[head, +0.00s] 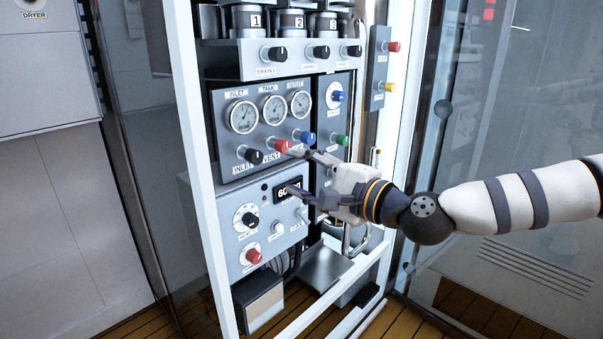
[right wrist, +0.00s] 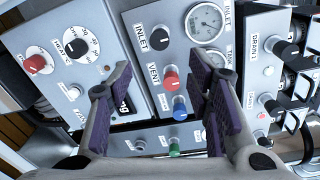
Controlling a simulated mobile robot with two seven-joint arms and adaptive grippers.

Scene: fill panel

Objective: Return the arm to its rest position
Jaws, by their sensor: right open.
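My right arm (head: 520,198) comes in from the right of the head view. Its gripper (head: 289,170) is in front of the panel, between the red VENT knob (head: 282,146) and the lit display (head: 289,192). In the right wrist view the jaws (right wrist: 155,80) are spread wide with nothing between them. The red VENT knob (right wrist: 170,80) and the blue knob (right wrist: 180,107) show beyond the gap, and I cannot tell whether a finger touches the panel. The gripper partly covers the display. My left gripper is not in view.
The white frame (head: 196,165) holds the panel with several gauges, black INLET knob (head: 254,157), green knob (head: 341,140) and lower red knob (head: 254,256). Drain knobs (head: 278,54) sit above. A metal handle (head: 356,242) is below the gripper. A glass door (head: 440,110) stands at right behind the arm.

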